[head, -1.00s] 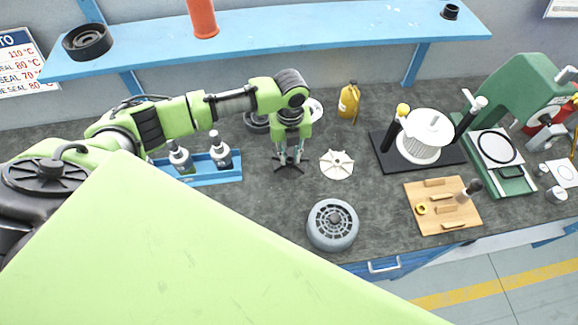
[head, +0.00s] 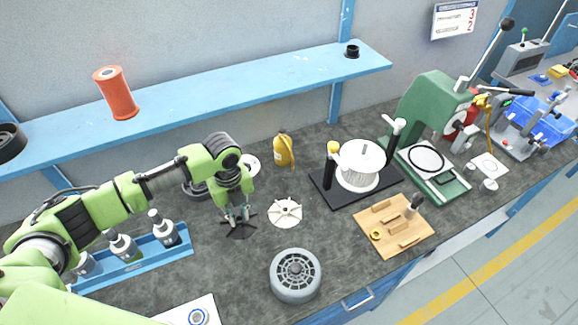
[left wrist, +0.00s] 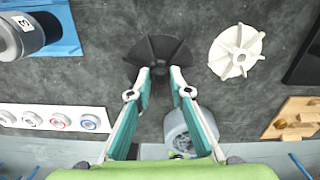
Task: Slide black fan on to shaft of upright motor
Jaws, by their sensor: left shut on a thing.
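The black fan (head: 239,228) is a dark bladed wheel at or just above the bench; I cannot tell whether it touches. My left gripper (head: 236,213) points down over it with its fingers shut on its hub. In the left wrist view the fan (left wrist: 157,52) spreads beyond the fingertips (left wrist: 162,76). The upright motor (head: 296,276) is a grey round body with a vented top and a central hub, standing to the right and nearer the bench front. It is partly hidden behind a finger in the left wrist view (left wrist: 180,128). My right gripper is not in view.
A white fan (head: 286,212) lies just right of the black fan. Bare bench lies between fan and motor.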

